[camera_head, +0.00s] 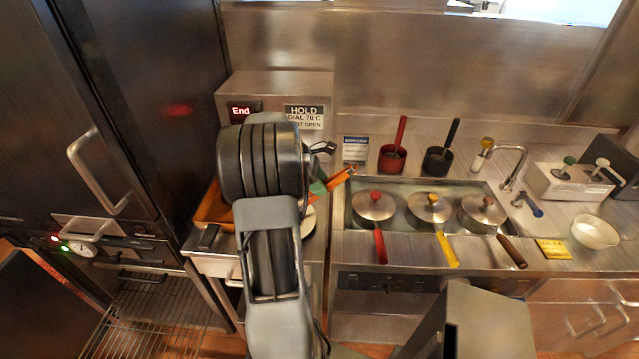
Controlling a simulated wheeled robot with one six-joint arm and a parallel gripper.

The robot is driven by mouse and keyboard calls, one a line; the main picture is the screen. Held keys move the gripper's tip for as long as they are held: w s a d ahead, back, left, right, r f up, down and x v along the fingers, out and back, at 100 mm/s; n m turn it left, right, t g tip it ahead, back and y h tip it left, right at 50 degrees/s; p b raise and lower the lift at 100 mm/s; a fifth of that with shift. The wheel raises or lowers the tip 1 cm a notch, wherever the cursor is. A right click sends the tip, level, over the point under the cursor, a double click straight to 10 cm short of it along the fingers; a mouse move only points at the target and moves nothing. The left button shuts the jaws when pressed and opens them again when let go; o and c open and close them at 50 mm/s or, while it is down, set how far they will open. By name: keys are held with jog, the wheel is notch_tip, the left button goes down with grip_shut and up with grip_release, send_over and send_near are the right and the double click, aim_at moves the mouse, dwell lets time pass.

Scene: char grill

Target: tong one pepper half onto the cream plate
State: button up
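My arm stands in the middle of the head view and covers much of the left counter. My gripper is hidden behind the arm, so its fingers do not show. A cream plate (308,221) shows only as a pale edge right of the arm. An orange, long thin item (341,179), possibly the tongs, slants up to the right beside the arm, with a green piece (318,187) next to it. An orange tray (211,210) shows partly left of the arm. No pepper half can be made out.
A steel unit with a HOLD sign (304,117) stands behind the arm. Right are three lidded pans (374,207) in a well, a red pot (392,158), a black pot (437,161), a faucet (515,165) and a pale bowl (595,232). A dark cabinet (110,60) closes off the left.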

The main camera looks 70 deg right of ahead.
dwell(0.5)
notch_tip(320, 180, up, 10)
jog(key=p, duration=0.6)
jog(key=shift+p, duration=0.3)
